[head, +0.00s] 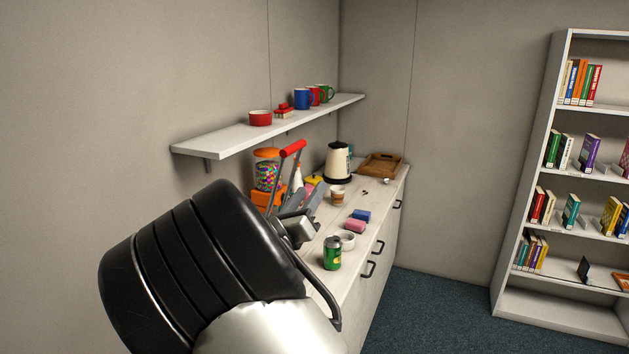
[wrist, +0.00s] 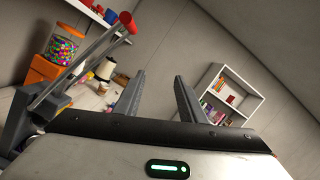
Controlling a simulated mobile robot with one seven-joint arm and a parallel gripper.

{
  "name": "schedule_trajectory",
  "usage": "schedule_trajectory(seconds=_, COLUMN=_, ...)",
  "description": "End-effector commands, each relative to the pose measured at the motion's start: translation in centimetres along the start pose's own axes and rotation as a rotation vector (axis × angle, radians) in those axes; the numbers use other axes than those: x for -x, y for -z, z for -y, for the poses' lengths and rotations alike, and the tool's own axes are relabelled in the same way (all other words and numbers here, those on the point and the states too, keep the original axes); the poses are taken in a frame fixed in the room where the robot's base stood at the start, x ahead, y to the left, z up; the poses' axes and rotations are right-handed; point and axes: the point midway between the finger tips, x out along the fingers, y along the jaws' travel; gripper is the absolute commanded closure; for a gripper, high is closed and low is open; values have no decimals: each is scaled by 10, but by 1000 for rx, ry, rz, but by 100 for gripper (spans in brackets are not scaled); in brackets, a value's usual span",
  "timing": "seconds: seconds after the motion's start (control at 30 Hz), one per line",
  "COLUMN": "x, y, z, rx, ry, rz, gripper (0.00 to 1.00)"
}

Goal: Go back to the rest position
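My gripper (wrist: 158,100) shows in the wrist view with its two fingers apart and nothing between them. In the head view my arm fills the lower left, and the gripper (head: 312,203) is partly hidden behind it, raised over the near part of the counter. The gripper points toward the back of the room, and the bookshelf (wrist: 226,92) shows beyond its fingers in the wrist view.
The white counter (head: 372,228) carries a green can (head: 332,254), a white ring-shaped item (head: 347,238), pink (head: 355,226) and blue (head: 361,215) blocks, a cup (head: 338,195), a kettle (head: 338,163), a wooden tray (head: 381,165) and a gumball machine (head: 267,172). A wall shelf (head: 235,134) holds mugs. Carpet (head: 430,310) is clear.

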Motion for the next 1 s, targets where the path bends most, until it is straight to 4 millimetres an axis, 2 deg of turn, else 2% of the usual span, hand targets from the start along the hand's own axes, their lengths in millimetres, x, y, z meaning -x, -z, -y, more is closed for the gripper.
schedule_trajectory(seconds=0.03, x=-10, y=14, z=34, rx=-78, ry=63, rz=-72, gripper=63)
schedule_trajectory(seconds=0.1, x=-16, y=39, z=80, rx=-214, ry=161, rz=-188, gripper=63)
schedule_trajectory(seconds=0.17, x=-15, y=63, z=121, rx=-346, ry=257, rz=-290, gripper=63)
schedule_trajectory(seconds=0.23, x=-6, y=91, z=166, rx=-510, ry=378, rz=-406, gripper=63)
schedule_trajectory(seconds=0.3, x=12, y=119, z=210, rx=-695, ry=517, rz=-520, gripper=63)
schedule_trajectory(seconds=0.37, x=35, y=140, z=244, rx=-874, ry=650, rz=-616, gripper=63)
schedule_trajectory(seconds=0.43, x=70, y=160, z=276, rx=-1094, ry=815, rz=-715, gripper=63)
schedule_trajectory(seconds=0.53, x=123, y=173, z=304, rx=-1408, ry=1044, rz=-824, gripper=63)
schedule_trajectory(seconds=0.63, x=176, y=172, z=316, rx=-1716, ry=1264, rz=-896, gripper=63)
schedule_trajectory(seconds=0.7, x=209, y=164, z=318, rx=-1927, ry=1411, rz=-924, gripper=63)
schedule_trajectory(seconds=0.8, x=248, y=147, z=314, rx=-2200, ry=1591, rz=-939, gripper=63)
schedule_trajectory(seconds=0.9, x=274, y=131, z=306, rx=-2416, ry=1728, rz=-932, gripper=63)
schedule_trajectory(seconds=0.93, x=279, y=127, z=304, rx=2424, ry=-1729, rz=913, gripper=63)
schedule_trajectory(seconds=1.0, x=289, y=119, z=300, rx=2358, ry=-1671, rz=849, gripper=63)
